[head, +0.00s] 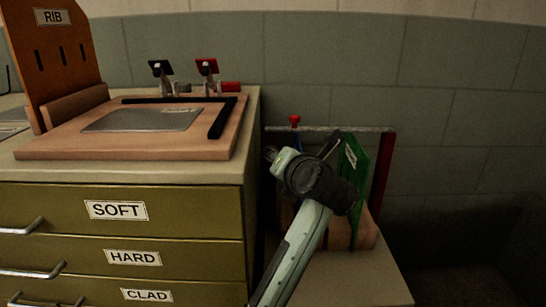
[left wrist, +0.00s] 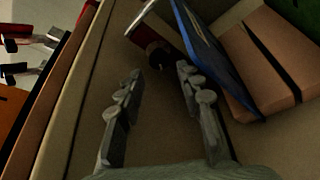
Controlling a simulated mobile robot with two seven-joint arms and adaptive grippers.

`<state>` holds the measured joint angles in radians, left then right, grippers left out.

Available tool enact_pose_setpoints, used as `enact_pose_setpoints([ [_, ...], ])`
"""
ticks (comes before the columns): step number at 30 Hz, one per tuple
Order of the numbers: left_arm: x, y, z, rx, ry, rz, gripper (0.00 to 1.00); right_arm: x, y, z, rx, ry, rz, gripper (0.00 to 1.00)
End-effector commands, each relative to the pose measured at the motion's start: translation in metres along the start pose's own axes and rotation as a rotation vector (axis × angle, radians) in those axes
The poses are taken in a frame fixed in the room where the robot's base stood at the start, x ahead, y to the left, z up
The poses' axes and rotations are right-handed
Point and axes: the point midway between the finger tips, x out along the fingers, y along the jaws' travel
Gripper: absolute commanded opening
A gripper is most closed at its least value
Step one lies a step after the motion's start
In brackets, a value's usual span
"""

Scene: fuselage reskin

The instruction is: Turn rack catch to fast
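The rack (head: 386,165) stands right of the drawer cabinet, with a metal top bar and a dark red post at its right. A small red knob (head: 295,120) sits above the bar's left end; I cannot tell whether it is the catch or how it is set. My left gripper (left wrist: 158,70) is open and empty in the left wrist view, its fingers pointing toward a dark reddish block (left wrist: 159,54) at the end of a metal bar. My right gripper is not in view.
A green panel (head: 352,172) stands in the rack; a blue panel (left wrist: 212,50) leans close to my right finger. The cabinet (head: 215,212) stands left, carrying a wooden board (head: 60,150), black-and-red-handled clamps (head: 207,68) and an orange RIB board (head: 55,55). A wall is behind.

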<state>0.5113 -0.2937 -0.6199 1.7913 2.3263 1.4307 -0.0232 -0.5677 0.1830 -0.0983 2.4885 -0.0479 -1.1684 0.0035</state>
Motion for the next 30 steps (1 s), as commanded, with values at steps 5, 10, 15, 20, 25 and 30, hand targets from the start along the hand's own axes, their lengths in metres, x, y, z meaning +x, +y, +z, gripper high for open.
enact_pose_setpoints([
  [5, 0.030, 0.002, 0.000, 0.005, 0.000, 0.006, 0.36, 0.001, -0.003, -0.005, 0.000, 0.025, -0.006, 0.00],
  [10, 0.055, 0.002, 0.000, 0.005, -0.002, 0.006, 0.36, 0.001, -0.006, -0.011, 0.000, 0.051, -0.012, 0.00],
  [15, 0.067, 0.002, 0.001, 0.003, -0.002, 0.004, 0.36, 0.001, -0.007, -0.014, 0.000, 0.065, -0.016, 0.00],
  [20, 0.069, 0.002, 0.001, 0.003, -0.002, 0.004, 0.36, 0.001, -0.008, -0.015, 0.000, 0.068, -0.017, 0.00],
  [25, 0.069, 0.002, 0.000, 0.003, -0.002, 0.004, 0.30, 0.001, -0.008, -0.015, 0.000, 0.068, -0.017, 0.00],
  [30, 0.069, 0.001, 0.000, 0.003, -0.002, 0.004, 0.09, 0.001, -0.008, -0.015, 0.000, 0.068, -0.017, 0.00],
])
